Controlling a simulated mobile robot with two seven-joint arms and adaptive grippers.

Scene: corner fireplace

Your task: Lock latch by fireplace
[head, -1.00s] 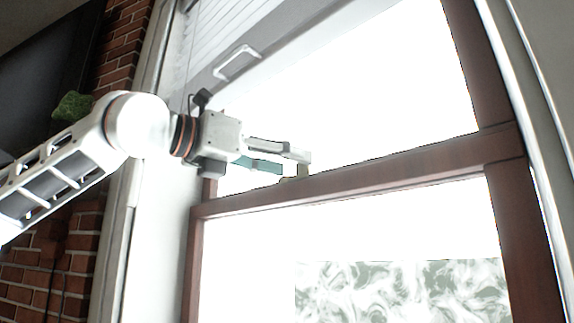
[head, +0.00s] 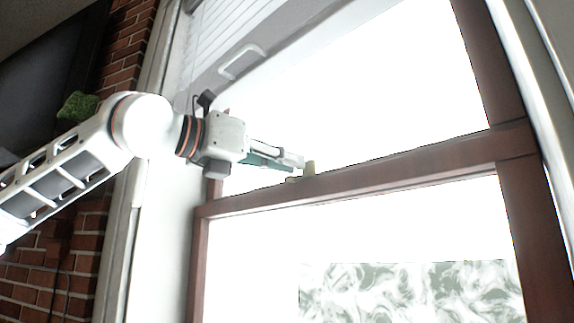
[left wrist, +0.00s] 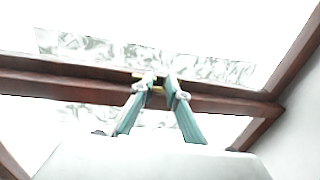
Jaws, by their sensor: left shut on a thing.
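The window latch (head: 309,168) is a small pale brass piece on top of the brown window's middle rail (head: 370,178) in the head view. Part of it is hidden by my fingers. My left gripper (head: 298,161) reaches in from the left, its fingertips at the latch, just above the rail. Its fingers are close together and shut on the latch. In the left wrist view, the teal fingers (left wrist: 158,78) converge over the rail, with a yellowish bit of the latch (left wrist: 157,89) between and below the tips. The latch's exact angle is unclear. My right gripper is not in view.
A raised white blind (head: 225,40) with a handle-like bottom bar (head: 240,62) hangs above my gripper. A brick wall (head: 125,45), a dark screen-like panel (head: 45,70) and a green plant (head: 76,106) are at the left. The glass is overexposed.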

